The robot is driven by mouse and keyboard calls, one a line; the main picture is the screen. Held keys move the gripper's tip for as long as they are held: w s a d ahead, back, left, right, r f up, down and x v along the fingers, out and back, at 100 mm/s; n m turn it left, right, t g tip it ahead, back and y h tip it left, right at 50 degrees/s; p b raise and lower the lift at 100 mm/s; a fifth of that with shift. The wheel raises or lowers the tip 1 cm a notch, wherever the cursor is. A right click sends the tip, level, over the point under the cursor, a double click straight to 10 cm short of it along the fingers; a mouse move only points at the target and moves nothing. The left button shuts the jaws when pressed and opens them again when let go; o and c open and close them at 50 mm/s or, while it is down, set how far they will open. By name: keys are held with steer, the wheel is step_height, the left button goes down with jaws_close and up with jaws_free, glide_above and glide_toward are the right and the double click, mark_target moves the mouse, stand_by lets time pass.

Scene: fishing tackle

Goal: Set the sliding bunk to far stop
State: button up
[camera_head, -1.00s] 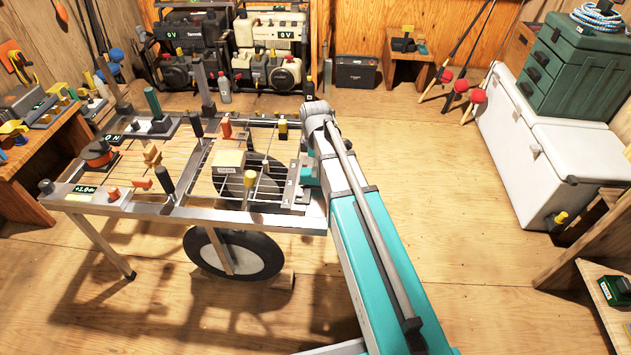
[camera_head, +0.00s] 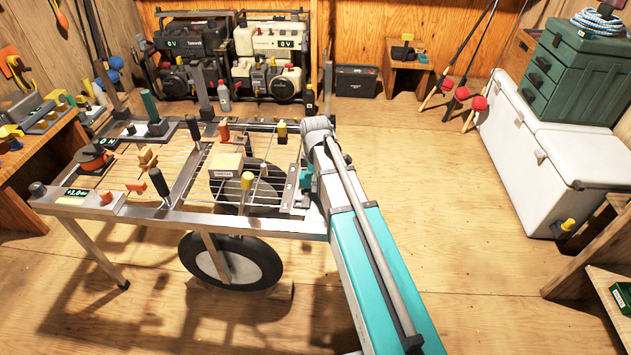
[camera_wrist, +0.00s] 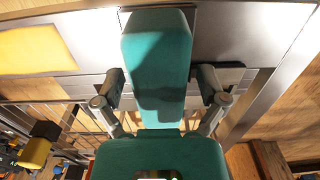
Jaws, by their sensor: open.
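A metal trailer-like frame (camera_head: 190,215) with a wire grid stands at the left middle in the head view. It bears a cream block (camera_head: 226,166), upright posts with dark, yellow and orange tops, and a grey plate (camera_head: 293,200) at its right end. I cannot tell for sure which part is the sliding bunk. My gripper (camera_head: 306,182) is at the frame's right end, mostly hidden by my arm. In the wrist view my gripper (camera_wrist: 162,88) has its fingers wide apart, on either side of a teal block-shaped part. A metal plate (camera_wrist: 215,42) lies beyond; contact is unclear.
A yellow-topped post (camera_wrist: 36,150) is left of my gripper in the wrist view. White coolers (camera_head: 560,155) and a green box (camera_head: 572,72) stand at the right. A workbench (camera_head: 45,140) is at the left. Open floor (camera_head: 430,200) lies right of the frame.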

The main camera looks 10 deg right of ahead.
steer(key=shift+c, duration=0.2)
jaws_close()
steer(key=w+d, duration=0.2)
steer(key=w, duration=0.4)
steer(key=w+d, duration=0.2)
steer(key=w, duration=0.4)
steer(key=w+d, duration=0.2)
steer(key=w, duration=0.4)
steer(key=shift+w, duration=0.4)
steer(key=shift+o, duration=0.2)
jaws_free()
steer(key=shift+w+d, duration=0.1)
steer(key=shift+s, duration=0.25)
